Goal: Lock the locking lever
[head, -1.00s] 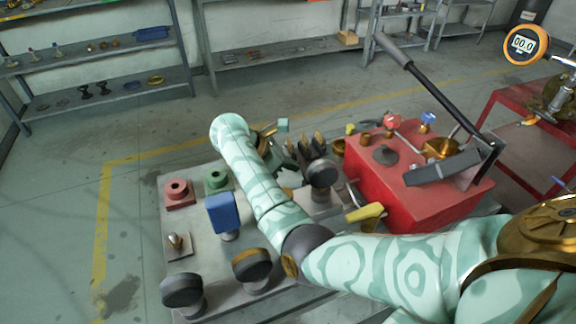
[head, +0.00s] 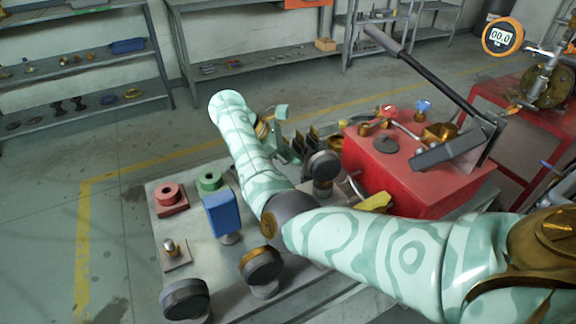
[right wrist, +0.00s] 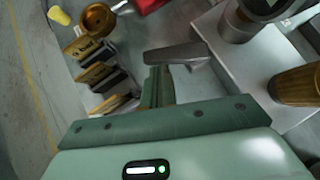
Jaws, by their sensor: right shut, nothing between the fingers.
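My right gripper (right wrist: 160,85) shows its green fingers closed together and empty in the right wrist view. A grey metal lever (right wrist: 180,53) lies across just beyond the fingertips; I cannot tell whether they touch it. I cannot tell for certain that this is the locking lever. In the head view my right arm reaches across the bench, and the gripper (head: 290,148) is partly hidden beside a dark round knob (head: 322,166). My left gripper is not in view.
Several black and brass blocks (right wrist: 97,73) stand left of the fingers. A red box (head: 420,183) with a long black-handled lever (head: 440,85) stands to the right. A blue block (head: 221,213) and dark knobs (head: 262,265) stand near my forearm. A gauge (head: 502,37) is at upper right.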

